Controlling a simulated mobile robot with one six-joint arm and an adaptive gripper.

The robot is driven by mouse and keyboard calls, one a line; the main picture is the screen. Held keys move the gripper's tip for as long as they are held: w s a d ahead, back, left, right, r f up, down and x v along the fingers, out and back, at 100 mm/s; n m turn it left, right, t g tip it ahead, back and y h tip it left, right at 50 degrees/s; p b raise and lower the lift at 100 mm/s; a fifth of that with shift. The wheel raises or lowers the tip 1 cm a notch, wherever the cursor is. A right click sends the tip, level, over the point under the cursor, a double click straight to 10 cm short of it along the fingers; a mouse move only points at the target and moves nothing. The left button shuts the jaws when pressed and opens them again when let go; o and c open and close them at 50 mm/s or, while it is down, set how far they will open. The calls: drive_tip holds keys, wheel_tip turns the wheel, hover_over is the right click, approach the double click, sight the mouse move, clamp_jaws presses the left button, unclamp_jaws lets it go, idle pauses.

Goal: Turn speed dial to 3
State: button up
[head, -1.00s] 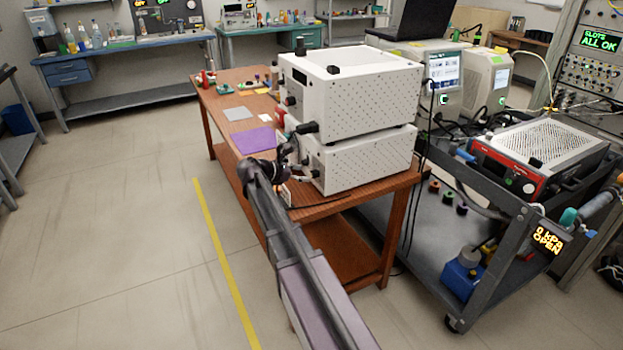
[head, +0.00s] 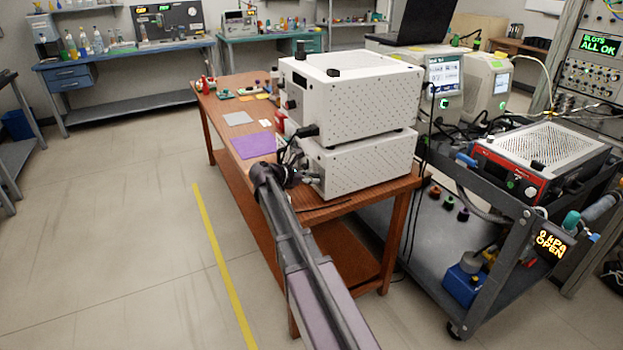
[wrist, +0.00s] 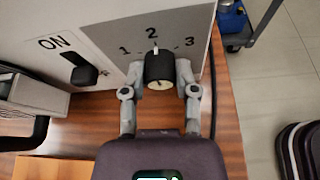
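The speed dial (wrist: 159,70) is a black knob with a pale front face, on a grey panel marked 1, 2 and 3 in the wrist view. Its white pointer (wrist: 155,48) is at the 2. My gripper (wrist: 160,80) has one finger on each side of the knob, and both fingertips appear to press against it. In the head view my gripper (head: 292,180) is at the front of the lower white box (head: 365,168). The dial is hidden there.
A black switch (wrist: 84,74) marked ON is left of the dial. A cable runs along the wooden table (head: 330,215) right of the panel. The upper white box (head: 365,105) sits above. A dark cart (head: 400,240) stands to the right; the floor to the left is clear.

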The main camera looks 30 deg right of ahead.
drive_tip(key=shift+s, duration=0.1)
clamp_jaws()
drive_tip(key=shift+s+m+t+b, duration=0.1)
drive_tip(key=shift+m+t+b, duration=0.25)
drive_tip(key=shift+m+t, duration=0.5)
drive_tip(key=shift+m+t+b, duration=0.45)
drive_tip(key=shift+m+t, duration=0.1)
drive_tip(key=shift+m, duration=0.7)
drive_tip(key=o, duration=1)
unclamp_jaws()
